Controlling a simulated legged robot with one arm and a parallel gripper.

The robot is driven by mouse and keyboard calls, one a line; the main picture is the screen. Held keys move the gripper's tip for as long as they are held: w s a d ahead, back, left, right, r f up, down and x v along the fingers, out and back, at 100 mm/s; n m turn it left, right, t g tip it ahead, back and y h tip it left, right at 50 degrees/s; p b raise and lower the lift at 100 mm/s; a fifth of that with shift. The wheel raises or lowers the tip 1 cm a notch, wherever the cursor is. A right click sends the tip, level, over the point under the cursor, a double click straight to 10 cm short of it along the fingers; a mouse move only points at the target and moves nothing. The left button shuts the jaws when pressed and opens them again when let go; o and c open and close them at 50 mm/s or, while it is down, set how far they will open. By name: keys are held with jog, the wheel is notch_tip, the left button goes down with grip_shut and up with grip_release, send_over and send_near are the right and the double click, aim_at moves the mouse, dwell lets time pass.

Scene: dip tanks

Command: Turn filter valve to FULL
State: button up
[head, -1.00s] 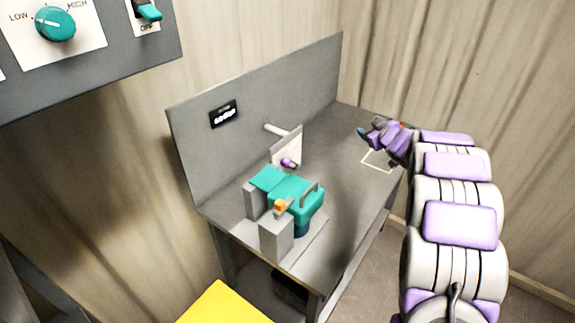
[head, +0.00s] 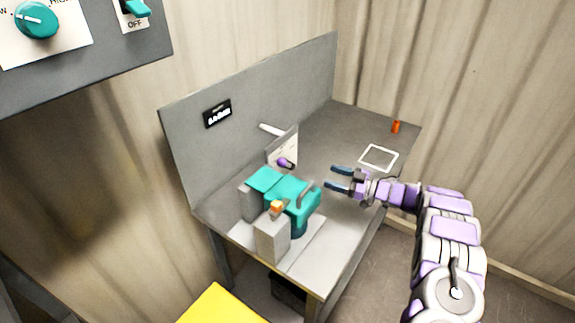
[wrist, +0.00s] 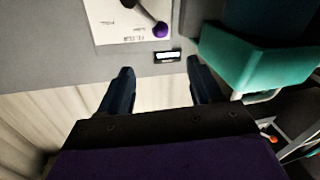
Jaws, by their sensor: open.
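The filter valve is a small lever with a purple knob (head: 285,163) on a white plate (head: 289,143) that stands on the grey bench. In the wrist view the purple knob (wrist: 160,29) sits on a dark lever across the plate (wrist: 104,33), which bears blurred, upside-down lettering; one word looks like FULL. My gripper (head: 330,178) is open and empty, to the right of the knob and apart from it. In the wrist view the knob lies beyond the gap between my fingertips (wrist: 158,66).
A teal pump-like body (head: 292,195) with a handle stands close left of my gripper, beside a grey block (head: 272,240) with an orange part. A white square outline (head: 379,158) and an orange cylinder (head: 396,127) are on the bench's right. A control panel (head: 80,60) hangs upper left.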

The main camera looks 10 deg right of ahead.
aim_at(289, 165)
jog(key=b+x, duration=0.2)
jog(key=x, duration=1.5)
jog(key=shift+w+a, duration=0.1)
jog(key=shift+a, duration=0.05)
grip_shut()
